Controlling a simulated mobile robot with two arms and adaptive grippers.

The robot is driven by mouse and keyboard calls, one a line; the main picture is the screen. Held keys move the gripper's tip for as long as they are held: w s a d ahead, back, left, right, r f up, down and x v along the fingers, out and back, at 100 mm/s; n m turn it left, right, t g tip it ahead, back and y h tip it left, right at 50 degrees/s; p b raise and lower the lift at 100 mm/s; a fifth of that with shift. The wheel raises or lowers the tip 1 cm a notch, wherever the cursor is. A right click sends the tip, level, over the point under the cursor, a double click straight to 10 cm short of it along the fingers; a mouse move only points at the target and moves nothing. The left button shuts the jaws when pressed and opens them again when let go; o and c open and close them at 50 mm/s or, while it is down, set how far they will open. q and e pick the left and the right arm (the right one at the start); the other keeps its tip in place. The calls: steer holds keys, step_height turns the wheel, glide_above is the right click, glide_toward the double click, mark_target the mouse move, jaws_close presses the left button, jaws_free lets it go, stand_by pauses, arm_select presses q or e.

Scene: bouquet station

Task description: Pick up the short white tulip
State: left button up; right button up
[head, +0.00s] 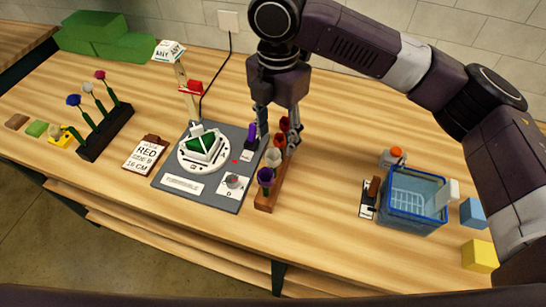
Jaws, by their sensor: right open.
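A short white tulip (273,157) stands in the brown wooden rack (268,198), between a purple tulip (265,176) in front and red ones (282,128) behind. My right gripper (277,137) points down over the rack. Its fingers are apart, on either side of the flowers; I cannot tell whether they touch any. Another white flower (87,88) stands on a tall stem in the black rack (105,132) at left, between a blue and a pink one. My left gripper is not in view.
A grey station board (172,186) with a white round fixture lies left of the wooden rack, with a purple piece near the gripper. A blue basket (413,203), an orange-capped bottle and blocks stand at right. Wood between rack and basket is clear.

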mark_target(273, 151)
steer(key=shift+s+f+p, duration=0.35)
steer(key=shift+s+f, duration=0.05)
steer(key=shift+f, duration=0.35)
steer(key=f, duration=0.1)
steer(key=f+p, duration=0.1)
steer(key=f, duration=0.2)
steer(key=shift+a+f+p, duration=0.3)
steer(key=shift+a+p, duration=0.1)
steer(key=shift+f, duration=0.2)
steer(key=c, duration=0.9)
